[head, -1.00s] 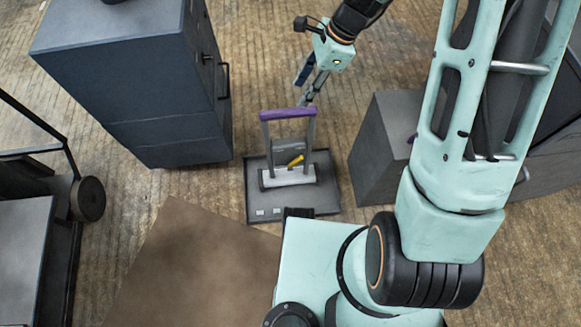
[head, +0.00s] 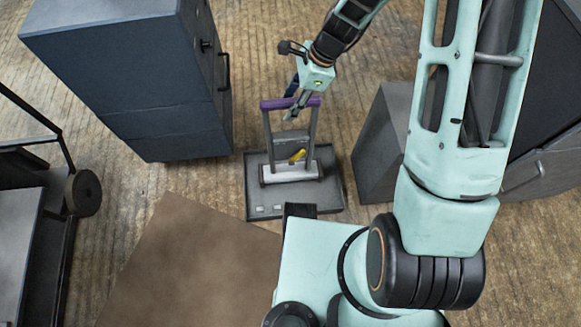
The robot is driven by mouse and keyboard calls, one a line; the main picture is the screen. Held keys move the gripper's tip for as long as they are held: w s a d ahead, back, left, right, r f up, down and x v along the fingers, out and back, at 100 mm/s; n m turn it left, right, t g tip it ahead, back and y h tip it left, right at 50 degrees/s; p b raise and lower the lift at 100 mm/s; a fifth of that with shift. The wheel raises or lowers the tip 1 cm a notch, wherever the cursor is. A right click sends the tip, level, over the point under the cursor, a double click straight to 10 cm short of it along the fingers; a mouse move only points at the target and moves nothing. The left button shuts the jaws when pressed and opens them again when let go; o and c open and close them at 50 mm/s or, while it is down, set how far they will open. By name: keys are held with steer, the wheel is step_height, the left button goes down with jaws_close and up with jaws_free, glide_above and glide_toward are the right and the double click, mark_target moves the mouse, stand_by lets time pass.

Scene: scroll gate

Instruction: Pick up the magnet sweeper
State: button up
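The magnet sweeper (head: 291,174) stands upright on a dark flat tray (head: 262,211) on the floor, in the middle of the head view. It has a purple top handle bar (head: 275,103), two grey uprights, a pale roller at the bottom and a yellow lever (head: 297,156). My gripper (head: 292,105) is at the handle bar, right of its middle, and overlaps it in the picture. One dark finger shows behind the bar and one in front. The fingers look apart. Whether they touch the bar cannot be told.
A dark blue cabinet (head: 150,85) stands at the left, close to the tray. A grey box (head: 385,150) stands at the right. A cart (head: 30,240) is at the far left. A brown mat (head: 190,265) lies in front, with bare floor around it.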

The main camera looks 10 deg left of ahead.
steer(key=shift+f, duration=0.15)
stand_by(0.6)
steer(key=shift+c, duration=0.2)
steer(key=c, duration=1)
steer(key=shift+w, duration=0.1)
jaws_close()
